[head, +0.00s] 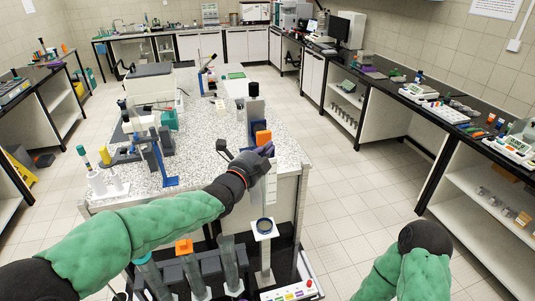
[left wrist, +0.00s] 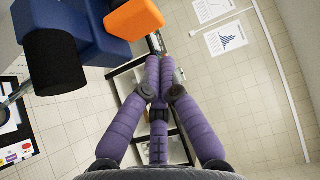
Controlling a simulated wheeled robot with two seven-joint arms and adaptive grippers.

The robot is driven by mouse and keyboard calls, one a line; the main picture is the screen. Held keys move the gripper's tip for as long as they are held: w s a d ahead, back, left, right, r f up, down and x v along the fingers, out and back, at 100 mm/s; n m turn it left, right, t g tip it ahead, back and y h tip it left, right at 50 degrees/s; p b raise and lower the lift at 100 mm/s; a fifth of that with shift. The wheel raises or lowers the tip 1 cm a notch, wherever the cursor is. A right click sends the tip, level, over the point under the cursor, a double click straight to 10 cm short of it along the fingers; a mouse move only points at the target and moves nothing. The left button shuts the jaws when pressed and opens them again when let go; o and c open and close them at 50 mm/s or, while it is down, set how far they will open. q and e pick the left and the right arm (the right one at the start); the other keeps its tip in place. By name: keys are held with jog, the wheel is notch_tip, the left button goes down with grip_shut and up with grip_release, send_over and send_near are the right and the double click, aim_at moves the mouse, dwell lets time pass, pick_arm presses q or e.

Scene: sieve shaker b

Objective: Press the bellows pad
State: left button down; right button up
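The orange pad looks like the bellows pad, but I cannot be sure. My left gripper (head: 268,150) is just below and in front of it; contact cannot be told. In the left wrist view, the blue body (left wrist: 92,42), orange pad (left wrist: 134,19) and black cylinder (left wrist: 57,70) are at upper left. The purple fingers (left wrist: 160,62) come together at their tips, empty. My right gripper is not in view.
The speckled bench top (head: 205,140) holds several instruments left of the blue device. A rack with tubes (head: 197,278) and an orange block (head: 184,246) stands in front, below my left arm. The floor at right is clear.

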pick_arm(q)
jog(key=v, duration=1)
jog(key=shift+b, duration=0.3)
jog(key=shift+w+f, duration=0.1)
jog(key=shift+f, duration=0.05)
